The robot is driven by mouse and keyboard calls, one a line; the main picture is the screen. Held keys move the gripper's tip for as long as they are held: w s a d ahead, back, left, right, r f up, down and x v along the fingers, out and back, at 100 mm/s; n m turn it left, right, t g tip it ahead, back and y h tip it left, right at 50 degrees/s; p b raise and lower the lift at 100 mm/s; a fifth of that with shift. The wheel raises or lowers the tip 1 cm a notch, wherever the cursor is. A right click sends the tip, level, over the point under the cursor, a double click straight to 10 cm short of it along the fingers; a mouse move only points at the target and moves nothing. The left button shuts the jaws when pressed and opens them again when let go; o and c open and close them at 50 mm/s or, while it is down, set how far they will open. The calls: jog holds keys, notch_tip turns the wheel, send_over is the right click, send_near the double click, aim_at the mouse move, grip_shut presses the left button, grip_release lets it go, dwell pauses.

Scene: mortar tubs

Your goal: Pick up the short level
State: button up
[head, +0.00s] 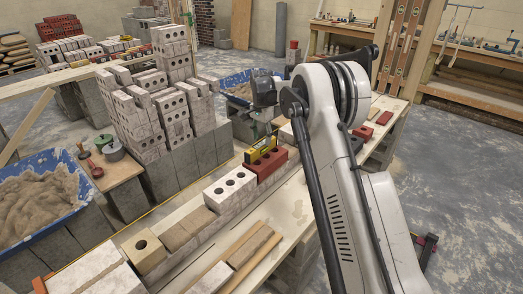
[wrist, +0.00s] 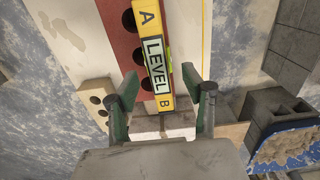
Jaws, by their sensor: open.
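The short level is a yellow bar (wrist: 153,50) with a pale "LEVEL" label between the letters A and B. It rests along a red holed brick (wrist: 122,42) in the wrist view. In the head view the yellow level (head: 260,149) shows on the red brick (head: 268,165) in the row on the bench. My gripper (wrist: 159,77) is open, with its green fingers apart on either side of the level's B end. Nothing is held. In the head view my arm and wrist partly hide the gripper.
A white holed brick (head: 230,187) stands in line in front of the red one. A tall stack of grey holed bricks (head: 160,105) rises to the left. Blue mortar tubs (head: 38,190) stand further left and behind. Loose planks (head: 245,255) lie on the bench.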

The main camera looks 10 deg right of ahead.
aim_at(262, 144)
jog(key=f, duration=0.4)
jog(key=shift+s+f, duration=0.2)
jog(key=shift+f, duration=0.1)
jog(key=shift+c, duration=0.2)
grip_shut()
